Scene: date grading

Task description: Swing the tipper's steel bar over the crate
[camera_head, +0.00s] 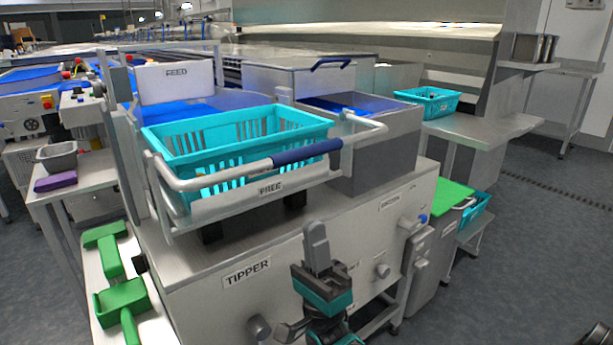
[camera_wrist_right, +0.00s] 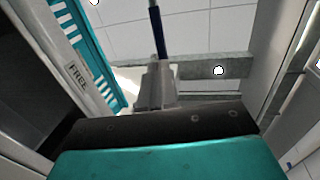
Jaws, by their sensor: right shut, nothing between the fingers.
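The turquoise crate (camera_head: 230,145) sits in the tipper's cradle (camera_head: 240,199), whose front plate is labelled FREE. The tipper's steel bar (camera_head: 215,180) has a blue grip (camera_head: 307,152) and crosses in front of the crate in the head view, bending back at the right. My right gripper (camera_head: 316,238) is shut and empty, upright before the tipper's front panel, below the grip and apart from it. In the right wrist view, the blue grip (camera_wrist_right: 159,35) shows beyond the shut fingertips (camera_wrist_right: 155,80), with the crate (camera_wrist_right: 92,50) at left. My left gripper is not in view.
Knobs (camera_head: 382,271) stick out of the tipper's front panel. A green scoop (camera_head: 122,298) lies at the lower left. A grey bowl (camera_head: 58,155) and purple cloth (camera_head: 55,182) are on a side table. Another turquoise crate (camera_head: 428,101) stands at the back right.

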